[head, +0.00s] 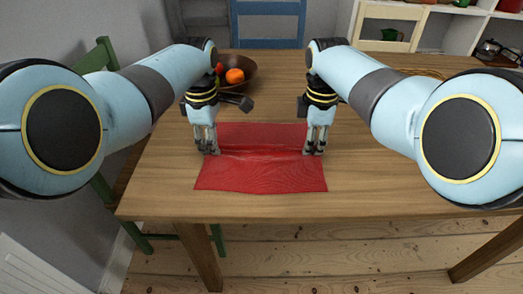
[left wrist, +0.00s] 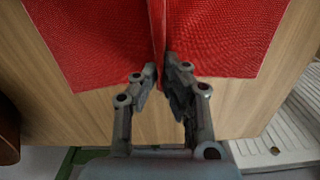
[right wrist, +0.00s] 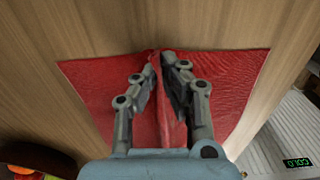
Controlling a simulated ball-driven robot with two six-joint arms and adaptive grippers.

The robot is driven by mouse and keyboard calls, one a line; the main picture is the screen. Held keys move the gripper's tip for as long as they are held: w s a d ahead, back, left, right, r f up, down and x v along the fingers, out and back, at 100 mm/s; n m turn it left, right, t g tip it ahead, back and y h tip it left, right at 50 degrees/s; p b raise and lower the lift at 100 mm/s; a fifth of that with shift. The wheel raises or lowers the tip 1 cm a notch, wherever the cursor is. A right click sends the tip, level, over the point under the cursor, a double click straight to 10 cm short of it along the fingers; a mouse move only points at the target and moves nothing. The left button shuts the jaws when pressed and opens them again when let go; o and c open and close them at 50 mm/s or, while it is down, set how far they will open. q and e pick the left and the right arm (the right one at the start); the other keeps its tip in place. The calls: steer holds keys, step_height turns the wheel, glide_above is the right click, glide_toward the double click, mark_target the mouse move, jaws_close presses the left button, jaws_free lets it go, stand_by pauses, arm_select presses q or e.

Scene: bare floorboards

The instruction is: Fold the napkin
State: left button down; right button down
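The red napkin (head: 258,174) lies on the wooden table, with a raised ridge running across it from left to right between my grippers. My left gripper (head: 212,153) points down at the left end of the ridge, and my right gripper (head: 314,152) at the right end. In the left wrist view, the left fingers (left wrist: 160,75) are close together with a thin pinch of red cloth between their tips. In the right wrist view, the right fingers (right wrist: 161,68) close on the ridge in the same way. The fingers partly hide the pinched cloth.
A brown bowl (head: 250,74) with an orange (head: 235,76) and other fruit stands behind my left gripper. A green chair (head: 101,55) is at the left and a blue chair (head: 270,22) behind the table. The tabletop right of the napkin is clear.

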arm_select(q)
steer(key=shift+s+f, duration=0.2)
arm_select(e)
steer(key=shift+s+f, duration=0.15)
steer(key=shift+f, duration=0.05)
arm_select(q)
steer(key=shift+r, duration=0.1)
arm_select(e)
steer(key=shift+r, duration=0.15)
